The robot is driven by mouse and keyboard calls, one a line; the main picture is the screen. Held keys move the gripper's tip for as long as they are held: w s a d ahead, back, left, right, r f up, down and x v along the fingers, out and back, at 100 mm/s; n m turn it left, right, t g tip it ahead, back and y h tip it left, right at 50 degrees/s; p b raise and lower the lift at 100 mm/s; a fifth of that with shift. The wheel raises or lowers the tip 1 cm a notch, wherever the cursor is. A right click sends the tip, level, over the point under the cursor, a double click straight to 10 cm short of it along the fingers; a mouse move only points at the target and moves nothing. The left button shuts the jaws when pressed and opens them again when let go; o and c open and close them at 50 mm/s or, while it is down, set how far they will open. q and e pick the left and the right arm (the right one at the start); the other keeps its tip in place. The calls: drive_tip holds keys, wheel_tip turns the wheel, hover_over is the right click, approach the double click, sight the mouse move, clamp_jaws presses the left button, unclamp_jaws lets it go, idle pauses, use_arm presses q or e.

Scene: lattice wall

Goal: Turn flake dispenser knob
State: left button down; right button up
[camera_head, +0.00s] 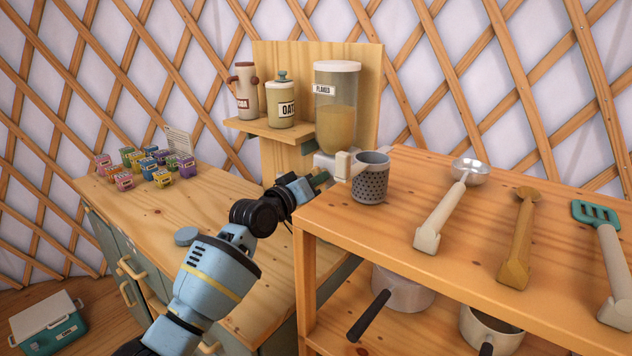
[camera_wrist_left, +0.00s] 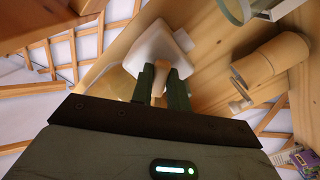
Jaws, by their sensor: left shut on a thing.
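The flake dispenser (camera_head: 336,112) is a clear container with a white lid, a FLAKES label and yellowish contents, mounted on the wooden back panel. Its white lower part (camera_head: 324,160) is partly hidden by the perforated cup and my gripper; it also shows in the left wrist view (camera_wrist_left: 152,42). My left gripper (camera_head: 320,180) is at the dispenser's lower front. In the left wrist view its green fingers (camera_wrist_left: 162,80) are closed around the pale knob (camera_wrist_left: 161,70), which is mostly hidden between them. My right gripper is not in view.
A grey perforated cup (camera_head: 370,180) stands at the shelf unit's corner, close to my left gripper. A ladle (camera_head: 450,205), a wooden spoon (camera_head: 518,240) and a teal spatula (camera_head: 604,255) lie to its right. An oat jar (camera_head: 281,103) is on the small wall shelf (camera_head: 262,128).

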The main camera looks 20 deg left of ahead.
use_arm(q)
drive_tip(key=shift+r+m, duration=0.1)
drive_tip(key=shift+m, duration=0.3)
drive_tip(key=c, duration=1.4)
unclamp_jaws()
drive_tip(key=shift+o, duration=0.2)
drive_tip(key=v, duration=0.8)
drive_tip(key=shift+p, duration=0.35)
drive_tip(key=shift+w, duration=0.1)
